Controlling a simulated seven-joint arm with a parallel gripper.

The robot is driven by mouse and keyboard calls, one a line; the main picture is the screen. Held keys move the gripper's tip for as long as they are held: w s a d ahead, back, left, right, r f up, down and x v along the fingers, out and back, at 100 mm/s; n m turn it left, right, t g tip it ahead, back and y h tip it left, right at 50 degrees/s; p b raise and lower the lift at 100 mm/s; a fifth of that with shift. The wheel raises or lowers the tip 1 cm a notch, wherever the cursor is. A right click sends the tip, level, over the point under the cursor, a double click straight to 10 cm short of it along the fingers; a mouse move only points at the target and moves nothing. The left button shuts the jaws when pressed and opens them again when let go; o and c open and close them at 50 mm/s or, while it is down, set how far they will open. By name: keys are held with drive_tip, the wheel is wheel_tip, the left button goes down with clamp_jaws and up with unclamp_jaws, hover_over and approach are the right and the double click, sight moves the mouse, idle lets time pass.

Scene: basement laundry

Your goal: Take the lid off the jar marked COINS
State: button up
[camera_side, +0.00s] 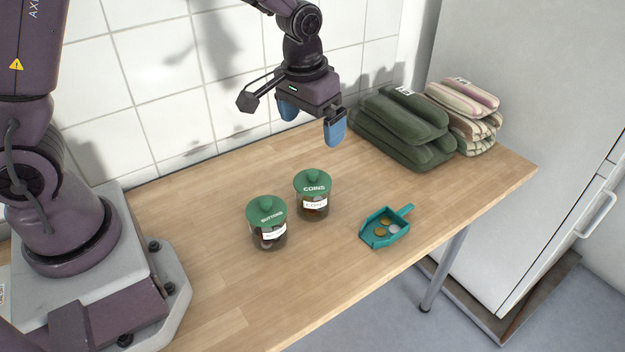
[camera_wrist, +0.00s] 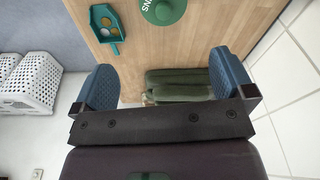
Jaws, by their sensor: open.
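The COINS jar (camera_side: 313,206) is a clear jar with a white label and stands upright on the wooden table. In the wrist view a green lid (camera_wrist: 163,10) with lettering is partly cut off at the top edge. The BUTTONS jar (camera_side: 268,238) stands to the left, also with its green lid (camera_side: 266,211) on. My gripper (camera_side: 311,122) has blue fingers, is open and empty, and hangs above the table behind the jars. Its fingers also show in the wrist view (camera_wrist: 163,85).
A teal scoop (camera_side: 386,228) holding several coins lies right of the jars. Folded green towels (camera_side: 405,128) and striped towels (camera_side: 465,112) are stacked at the back right. A tiled wall (camera_side: 150,95) runs behind the table. The front of the table (camera_side: 300,300) is clear.

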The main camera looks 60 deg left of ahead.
sight(313, 171)
drive_tip(key=f, duration=0.7)
drive_tip(key=shift+w+a+f, duration=0.1)
drive_tip(key=shift+w+f, duration=0.1)
drive_tip(key=shift+w, duration=0.05)
drive_tip(key=f, duration=0.5)
drive_tip(key=shift+w+a+f, duration=0.1)
drive_tip(key=shift+w+a, duration=0.05)
drive_tip(key=shift+a, duration=0.15)
drive_tip(key=c, duration=0.8)
